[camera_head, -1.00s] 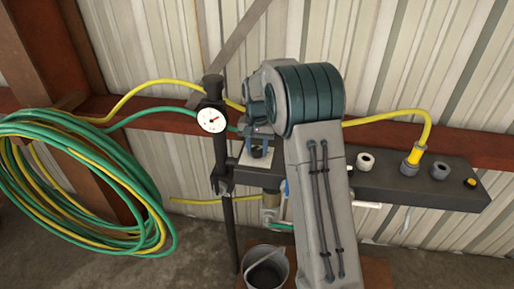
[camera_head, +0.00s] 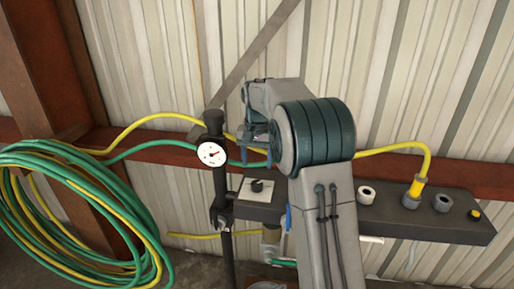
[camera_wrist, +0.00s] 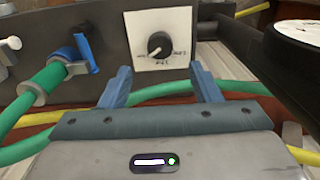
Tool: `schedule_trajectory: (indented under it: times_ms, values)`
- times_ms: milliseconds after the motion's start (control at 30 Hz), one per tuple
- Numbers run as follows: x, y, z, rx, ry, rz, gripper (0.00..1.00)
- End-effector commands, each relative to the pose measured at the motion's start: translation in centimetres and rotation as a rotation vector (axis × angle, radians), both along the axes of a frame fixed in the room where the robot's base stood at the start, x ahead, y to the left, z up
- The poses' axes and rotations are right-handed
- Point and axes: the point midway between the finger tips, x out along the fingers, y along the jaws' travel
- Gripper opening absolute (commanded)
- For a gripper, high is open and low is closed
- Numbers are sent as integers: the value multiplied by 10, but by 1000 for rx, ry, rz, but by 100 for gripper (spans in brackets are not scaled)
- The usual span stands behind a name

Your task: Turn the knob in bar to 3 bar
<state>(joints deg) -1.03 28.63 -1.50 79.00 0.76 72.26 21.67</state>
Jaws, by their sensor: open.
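The black knob (camera_head: 257,186) sits on a white square plate (camera_head: 245,195) on the dark manifold bar. In the wrist view the knob (camera_wrist: 160,44) carries a white pointer mark at its lower left. The print on its plate (camera_wrist: 181,24) is too small to read surely. My gripper (camera_head: 257,155) is open and empty, above the knob in the head view and clear of it. In the wrist view the fingertips of my gripper (camera_wrist: 160,72) stand apart, short of the plate. The round white gauge (camera_head: 212,153) has a red needle; its numbers are unreadable.
A black post (camera_head: 222,185) carries the gauge beside the plate. A green and yellow hose coil (camera_head: 70,215) hangs at left. A yellow hose plugs into the bar (camera_head: 440,222) at right. In the wrist view a blue-handled valve (camera_wrist: 86,52) is at left and a dark round body (camera_wrist: 296,40) at right.

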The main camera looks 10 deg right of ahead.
Motion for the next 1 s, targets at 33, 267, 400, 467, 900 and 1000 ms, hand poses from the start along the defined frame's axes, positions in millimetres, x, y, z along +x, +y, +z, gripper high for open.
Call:
schedule_trajectory:
  times_ms: [33, 267, 400, 467, 900, 1000]
  values:
    - [1, 0, 11, -1, -4, 0, 57]
    - [0, 0, 44, 0, -2, 0, 57]
    - [0, 0, 50, 0, 0, 0, 57]
    - [0, 0, 51, 0, 0, 0, 57]
    - [-21, 0, 61, 1, -19, 24, 57]
    - [-49, -1, 69, 2, -43, 57, 57]
